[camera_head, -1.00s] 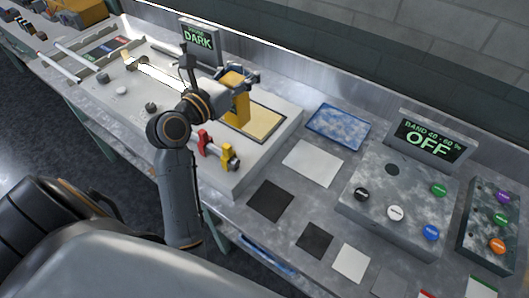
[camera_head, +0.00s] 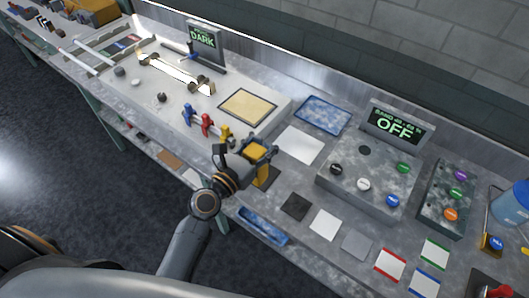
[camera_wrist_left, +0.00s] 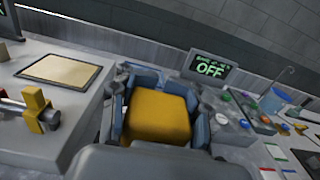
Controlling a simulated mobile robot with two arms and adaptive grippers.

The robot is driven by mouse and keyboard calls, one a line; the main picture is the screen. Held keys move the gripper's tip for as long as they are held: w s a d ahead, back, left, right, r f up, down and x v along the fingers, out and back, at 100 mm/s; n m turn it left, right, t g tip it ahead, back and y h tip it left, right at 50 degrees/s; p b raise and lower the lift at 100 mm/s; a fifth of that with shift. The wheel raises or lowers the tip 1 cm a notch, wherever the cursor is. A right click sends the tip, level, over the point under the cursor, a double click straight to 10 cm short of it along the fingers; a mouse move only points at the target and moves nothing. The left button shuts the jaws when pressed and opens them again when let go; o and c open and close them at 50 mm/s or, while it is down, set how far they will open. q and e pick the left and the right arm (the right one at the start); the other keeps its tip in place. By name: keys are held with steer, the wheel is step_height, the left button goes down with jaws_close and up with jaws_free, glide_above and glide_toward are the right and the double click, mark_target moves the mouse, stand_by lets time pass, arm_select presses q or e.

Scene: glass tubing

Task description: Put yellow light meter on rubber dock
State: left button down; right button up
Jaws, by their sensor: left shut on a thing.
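My left gripper (camera_head: 258,150) is shut on the yellow light meter (camera_head: 261,174), a yellow block. In the left wrist view the meter (camera_wrist_left: 157,117) sits between the blue-grey fingers. In the head view it is over or at a dark square pad (camera_head: 274,178), probably the rubber dock, which it and the gripper partly hide. I cannot tell whether the meter touches the pad. My right gripper is not in view.
A smaller dark square (camera_head: 295,206) and a white square (camera_head: 324,224) lie in front. A white sheet (camera_head: 299,145) lies behind. The raised bench with a tan pad (camera_head: 247,106) is to the left; a button box (camera_head: 345,190) is to the right.

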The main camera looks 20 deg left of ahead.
arm_select(q)
steer(key=w+a+f+b, duration=0.1)
steer(key=w+f+b, duration=0.8)
steer(key=f+b, duration=0.2)
steer(key=shift+w+b, duration=0.25)
steer(key=shift+b, duration=0.4)
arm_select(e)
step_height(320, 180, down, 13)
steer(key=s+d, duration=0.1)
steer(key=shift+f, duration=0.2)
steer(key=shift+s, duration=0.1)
arm_select(q)
steer(key=shift+f, duration=0.2)
steer(key=c, duration=0.7)
jaws_free()
steer(key=shift+o, duration=0.2)
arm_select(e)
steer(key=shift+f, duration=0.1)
